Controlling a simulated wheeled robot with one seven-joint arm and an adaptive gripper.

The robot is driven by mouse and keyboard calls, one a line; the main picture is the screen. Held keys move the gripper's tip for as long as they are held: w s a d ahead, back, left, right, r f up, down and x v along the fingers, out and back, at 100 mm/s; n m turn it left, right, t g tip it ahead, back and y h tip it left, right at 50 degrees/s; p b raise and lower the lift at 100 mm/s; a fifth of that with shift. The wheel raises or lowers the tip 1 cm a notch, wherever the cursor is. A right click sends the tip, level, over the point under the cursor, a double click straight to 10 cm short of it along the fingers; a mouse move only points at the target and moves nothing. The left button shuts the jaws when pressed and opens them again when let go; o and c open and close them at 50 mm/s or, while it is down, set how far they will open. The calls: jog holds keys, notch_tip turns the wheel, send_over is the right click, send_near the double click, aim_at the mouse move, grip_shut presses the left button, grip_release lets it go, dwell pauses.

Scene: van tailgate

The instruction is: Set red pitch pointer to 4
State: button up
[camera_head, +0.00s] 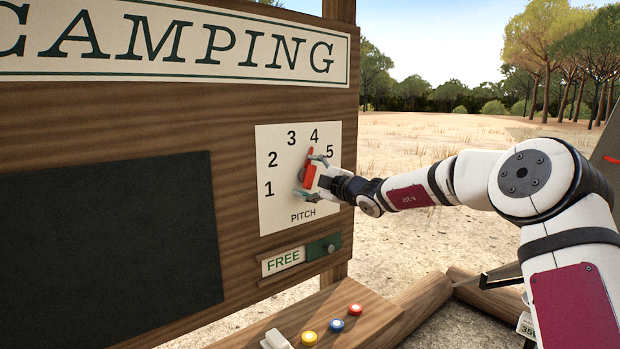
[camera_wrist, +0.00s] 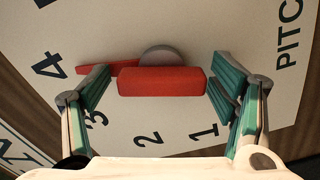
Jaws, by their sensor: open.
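The red pitch pointer (camera_head: 309,171) sits on a white dial card marked 1 to 5 with PITCH below. Its thin tip points up at the 4 (camera_head: 314,136) in the head view. In the wrist view its red handle bar (camera_wrist: 160,82) lies in front of a grey round hub, and the tip reaches left toward the 4 (camera_wrist: 48,65). My gripper (camera_wrist: 160,98) is open, with one finger beyond each end of the handle bar. Small gaps show between the fingers and the bar. In the head view my fingers partly cover the pointer.
The dial card (camera_head: 268,215) is fixed on a wooden board beside a dark panel (camera_head: 110,240). Below are a FREE sign (camera_head: 283,260) with a green slider and a ledge with yellow (camera_head: 309,338), blue and red-orange discs. Open ground lies right of the board.

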jog(key=v, duration=1.2)
jog(key=s+a+n+g+y, duration=0.1)
jog(key=s+a+n+g, duration=0.5)
jog(key=s+a+n, duration=0.85)
jog(key=s+d+f+n+g+h, duration=0.2)
jog(key=s+d+f+n+g, duration=0.1)
jog(key=s+n, duration=0.9)
jog(key=s+d+f+n+h, duration=0.1)
jog(key=s+d+n+h, duration=0.3)
jog(key=s+d+n, duration=0.4)
jog(key=s+d+f+n+h, duration=0.2)
jog(key=s+d+n+h, duration=0.3)
jog(key=s+d+n, duration=0.4)
jog(key=s+n, duration=0.4)
jog(key=n, duration=0.4)
jog(key=shift+f, duration=0.2)
